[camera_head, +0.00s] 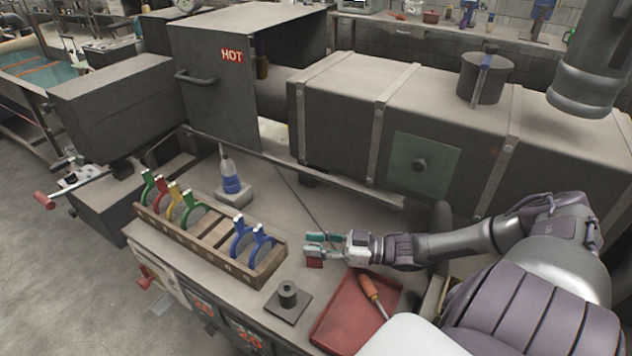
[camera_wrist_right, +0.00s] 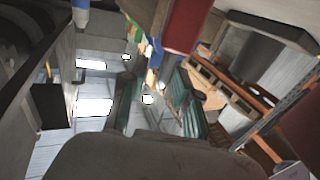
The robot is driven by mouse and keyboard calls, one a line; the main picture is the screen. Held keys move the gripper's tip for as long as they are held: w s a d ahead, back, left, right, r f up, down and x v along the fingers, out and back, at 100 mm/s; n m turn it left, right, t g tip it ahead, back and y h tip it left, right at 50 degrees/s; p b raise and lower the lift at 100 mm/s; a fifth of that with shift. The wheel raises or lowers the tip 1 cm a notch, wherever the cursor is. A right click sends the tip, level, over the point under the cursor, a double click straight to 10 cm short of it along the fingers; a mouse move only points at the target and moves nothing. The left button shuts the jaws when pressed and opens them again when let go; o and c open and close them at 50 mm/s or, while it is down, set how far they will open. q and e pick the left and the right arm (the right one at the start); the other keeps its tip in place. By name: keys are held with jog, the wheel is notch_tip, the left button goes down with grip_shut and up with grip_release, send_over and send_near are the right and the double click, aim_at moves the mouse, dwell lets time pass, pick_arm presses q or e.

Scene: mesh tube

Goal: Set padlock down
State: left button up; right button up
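The red padlock (camera_head: 314,262) hangs at the fingertips of my right gripper (camera_head: 322,245), above the bench top between the wooden rack and the red tray. The gripper's teal-padded fingers are closed around its upper part; the shackle is mostly hidden. In the right wrist view the padlock's red body (camera_wrist_right: 186,25) shows at the top, beyond the two teal fingers (camera_wrist_right: 155,85). My left gripper is not in view.
A wooden rack (camera_head: 225,262) with several coloured clamp-like pieces stands left. A black base with a post (camera_head: 288,298) is in front. A red tray (camera_head: 345,318) holds an orange-handled screwdriver (camera_head: 372,293). A blue-and-white bottle (camera_head: 231,180) stands behind. Bare bench lies around the gripper.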

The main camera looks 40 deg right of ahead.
jog(key=shift+s+r, duration=0.1)
jog(key=shift+s, duration=0.05)
jog(key=v, duration=1.2)
jog(key=shift+r, duration=0.1)
dwell(1.0)
